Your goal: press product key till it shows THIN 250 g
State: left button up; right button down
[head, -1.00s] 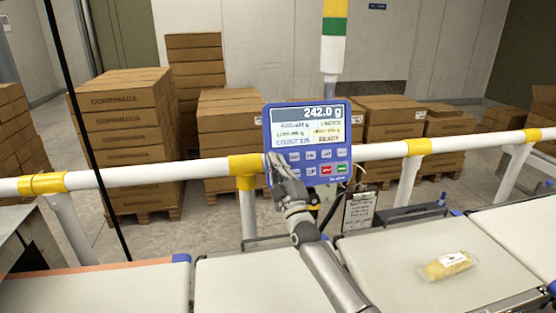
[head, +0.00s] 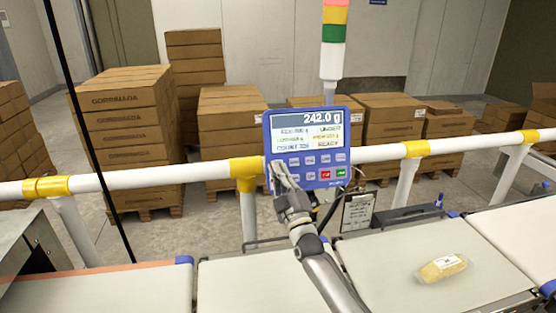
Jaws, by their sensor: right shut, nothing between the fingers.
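The blue control terminal (head: 308,147) stands on the white rail in the head view. Its screen (head: 306,132) shows 242.0 g in large figures, with UNDER and READY below; the smaller lines are too blurred to read surely. Two rows of keys lie under the screen, with a red key (head: 325,174) and a green key (head: 341,173) at the lower right. My right gripper (head: 279,170) is shut and empty, its fingertips at the left end of the keys, hiding part of that end. I cannot tell whether they touch a key. My left gripper is out of view.
A white rail (head: 130,180) with yellow joints crosses in front of me. A pale packet (head: 441,267) lies on the right belt (head: 380,262). A clipboard (head: 357,212) hangs below the rail. Stacked cartons (head: 125,130) stand behind it. A signal tower (head: 333,50) rises behind the terminal.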

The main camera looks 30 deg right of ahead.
jog(key=s, duration=0.1)
jog(key=s+p, duration=0.1)
jog(key=s+r+p, duration=0.1)
jog(key=shift+a, duration=0.35)
dwell(0.3)
jog(key=s+a+r+p, duration=0.2)
jog(key=s+p, duration=0.5)
jog(key=s, duration=0.1)
jog(key=shift+s+r+p, duration=0.2)
jog(key=shift+p, duration=0.1)
jog(key=shift+a, duration=0.1)
dwell(1.1)
